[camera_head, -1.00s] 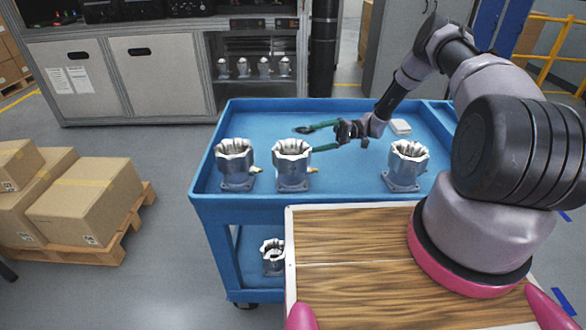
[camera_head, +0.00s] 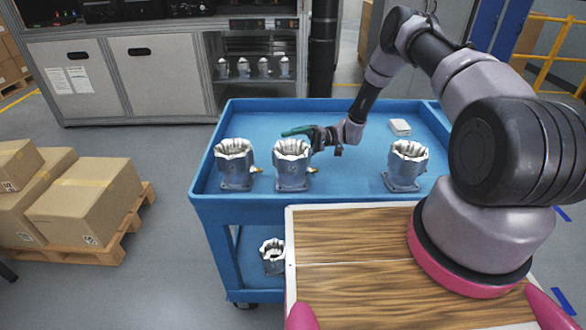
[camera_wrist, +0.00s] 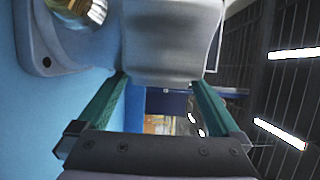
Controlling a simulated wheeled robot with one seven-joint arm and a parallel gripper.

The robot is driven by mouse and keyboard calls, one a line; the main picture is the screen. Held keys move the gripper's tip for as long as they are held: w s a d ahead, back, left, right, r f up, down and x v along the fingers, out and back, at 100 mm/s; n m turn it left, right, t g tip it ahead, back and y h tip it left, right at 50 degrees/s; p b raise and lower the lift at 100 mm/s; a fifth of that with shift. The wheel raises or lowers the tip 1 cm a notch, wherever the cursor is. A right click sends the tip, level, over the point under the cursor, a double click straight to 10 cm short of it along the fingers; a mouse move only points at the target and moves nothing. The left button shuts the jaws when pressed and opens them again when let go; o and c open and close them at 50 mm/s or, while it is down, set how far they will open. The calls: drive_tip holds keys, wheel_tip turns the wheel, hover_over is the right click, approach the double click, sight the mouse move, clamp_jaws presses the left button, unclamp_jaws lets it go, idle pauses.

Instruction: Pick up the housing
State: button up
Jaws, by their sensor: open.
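Three silver machined housings with toothed rims stand upright on the blue cart. One is at the left (camera_head: 235,165), one in the middle (camera_head: 291,166), and one at the right (camera_head: 406,167). My gripper (camera_head: 300,141) is behind the middle housing and points left, its green fingers partly hidden by that housing's rim. In the wrist view, the open green fingers (camera_wrist: 154,92) reach toward a grey housing body (camera_wrist: 172,40), which lies ahead between their tips. Its base flange (camera_wrist: 38,45) and a brass fitting (camera_wrist: 85,12) show at the upper left. Contact cannot be told.
The blue cart (camera_head: 222,207) has a raised rim. A small white block (camera_head: 400,127) lies near its back right. Another housing (camera_head: 272,256) sits on the lower shelf. Several more stand in the cabinet behind. Boxes on a pallet (camera_head: 112,252) are at left.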

clamp_jaws()
